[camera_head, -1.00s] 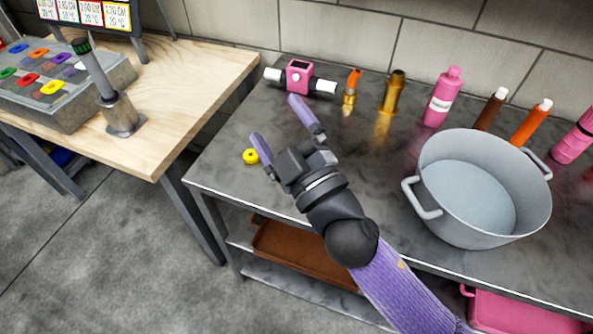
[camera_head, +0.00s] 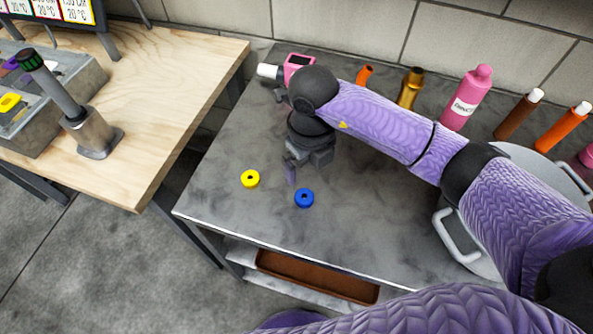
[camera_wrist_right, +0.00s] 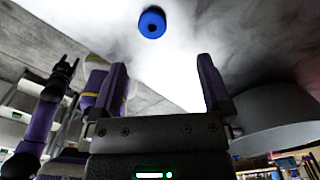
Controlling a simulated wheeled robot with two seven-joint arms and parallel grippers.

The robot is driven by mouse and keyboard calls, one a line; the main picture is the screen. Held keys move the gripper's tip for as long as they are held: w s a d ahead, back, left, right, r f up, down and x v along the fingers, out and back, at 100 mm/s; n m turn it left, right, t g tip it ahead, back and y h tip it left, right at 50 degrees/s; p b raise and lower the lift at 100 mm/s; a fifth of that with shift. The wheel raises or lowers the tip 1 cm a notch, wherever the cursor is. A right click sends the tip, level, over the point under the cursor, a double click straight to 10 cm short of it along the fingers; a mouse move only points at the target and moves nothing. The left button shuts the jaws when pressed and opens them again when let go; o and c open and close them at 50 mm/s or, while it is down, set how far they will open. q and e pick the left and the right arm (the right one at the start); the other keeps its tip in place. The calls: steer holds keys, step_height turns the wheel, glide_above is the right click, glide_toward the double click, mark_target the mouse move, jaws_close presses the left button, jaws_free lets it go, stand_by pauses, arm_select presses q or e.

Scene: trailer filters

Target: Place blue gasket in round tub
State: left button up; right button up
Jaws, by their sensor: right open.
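The blue gasket (camera_head: 304,198) lies flat on the dark metal table, a small ring with a hole. It also shows at the top of the right wrist view (camera_wrist_right: 152,24), beyond my fingertips. My right gripper (camera_head: 291,174) is just behind and left of it in the head view, pointing down. In the wrist view the right gripper (camera_wrist_right: 162,72) is open with nothing between its fingers. The round tub (camera_head: 456,238) stands at the right, mostly hidden behind my right arm. My left gripper (camera_wrist_right: 66,66) shows small in the wrist view; its jaw state is unclear.
A yellow gasket (camera_head: 250,179) lies left of the blue one. A pink device (camera_head: 298,64), a gold bottle (camera_head: 410,88), a pink bottle (camera_head: 468,97) and brown and orange bottles stand along the wall. A wooden table (camera_head: 170,90) stands left. The table's front is clear.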

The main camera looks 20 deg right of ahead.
steer(key=b, duration=0.2)
glide_above(305, 196)
steer(key=f, duration=0.5)
steer(key=shift+s+d, duration=0.15)
steer(key=shift+d, duration=0.05)
steer(key=f, duration=0.1)
steer(key=f+b, duration=0.1)
steer(key=f, duration=0.2)
steer(key=shift+a+f, duration=0.2)
steer(key=shift+a, duration=0.05)
steer(key=shift+r, duration=0.1)
steer(key=shift+c, duration=0.9)
steer(key=c, duration=0.7)
arm_select(q)
steer(key=shift+g, duration=0.3)
steer(key=s+f, duration=0.1)
steer(key=s+a+f, duration=0.1)
steer(key=s+f, duration=0.1)
steer(key=shift+s+a+f, duration=0.15)
steer(key=shift+a, duration=0.05)
arm_select(e)
jaws_close()
